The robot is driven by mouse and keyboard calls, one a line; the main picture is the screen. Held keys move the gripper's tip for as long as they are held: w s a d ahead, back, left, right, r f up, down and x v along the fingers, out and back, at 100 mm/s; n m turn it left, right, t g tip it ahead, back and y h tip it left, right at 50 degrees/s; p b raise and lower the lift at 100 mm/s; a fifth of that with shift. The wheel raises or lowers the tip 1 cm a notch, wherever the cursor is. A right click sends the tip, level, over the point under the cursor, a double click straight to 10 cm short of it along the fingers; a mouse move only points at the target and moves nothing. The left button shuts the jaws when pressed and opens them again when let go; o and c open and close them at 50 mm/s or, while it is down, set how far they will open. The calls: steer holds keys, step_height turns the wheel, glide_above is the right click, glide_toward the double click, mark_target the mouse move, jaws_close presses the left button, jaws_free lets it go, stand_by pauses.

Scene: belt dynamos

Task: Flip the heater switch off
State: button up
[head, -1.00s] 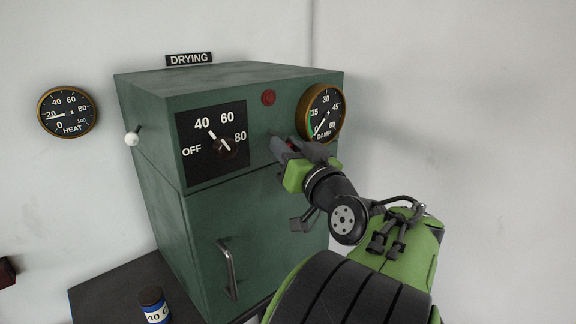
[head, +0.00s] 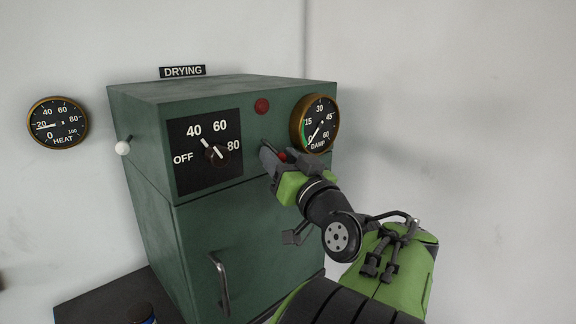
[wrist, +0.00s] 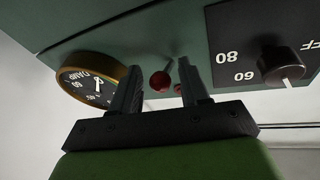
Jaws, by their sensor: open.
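A small lever with a red ball (wrist: 160,81) sits on the front of the green cabinet, between the temperature knob and the DAMP gauge. It looks like a switch, but I can read no label on it. In the head view my gripper (head: 282,158) hides most of it, with a bit of red showing between the fingers. My gripper is open, and in the wrist view its fingers (wrist: 157,85) stand on either side of the red ball. I cannot tell whether they touch it. The black knob (head: 216,153) points toward 40.
The green cabinet (head: 245,220) has a door handle (head: 219,283), a red lamp (head: 262,106) and a DAMP gauge (head: 315,123) close to my gripper. A white-tipped lever (head: 122,148) is on its left side. A HEAT gauge (head: 58,122) hangs on the wall, reading about 20.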

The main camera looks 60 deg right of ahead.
steer(key=b+v, duration=0.7)
steer(key=v, duration=0.8)
steer(key=shift+s+a+b, duration=0.2)
steer(key=shift+s+b, duration=0.1)
steer(key=shift+b, duration=0.05)
steer(key=w+a+f+n+g+y+p, duration=0.45)
steer(key=w+a+f+y, duration=0.45)
steer(key=w+a, duration=0.35)
steer(key=s+a+f+n+g+p, duration=0.3)
steer(key=s+a+f+g, duration=0.4)
steer(key=a+f, duration=0.3)
steer(key=shift+s+a+f+g+p, duration=0.2)
steer(key=shift+a+f+g+p, duration=0.05)
steer(key=shift+a+g+p, duration=0.45)
